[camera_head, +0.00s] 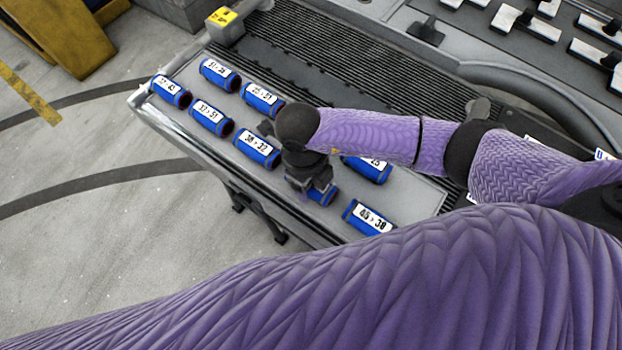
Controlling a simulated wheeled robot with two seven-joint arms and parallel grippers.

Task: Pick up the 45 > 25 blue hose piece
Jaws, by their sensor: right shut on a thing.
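My right gripper (312,186) points down at the tray and is shut on a blue hose piece (324,197). The gripper covers most of that piece and its label, so I cannot read its sizes. The piece appears at tray level; I cannot tell whether it touches the tray. Behind my forearm, another blue hose piece (367,172) shows part of a label that seems to end in 25. My left gripper is not in view.
Several other labelled blue hose pieces lie on the grey tray (415,207), including one reading 45 > 38 (368,217) close to my right gripper and one reading 38 > 32 (257,149). A ribbed black mat (345,60) lies behind. Yellow equipment (62,35) stands at upper left.

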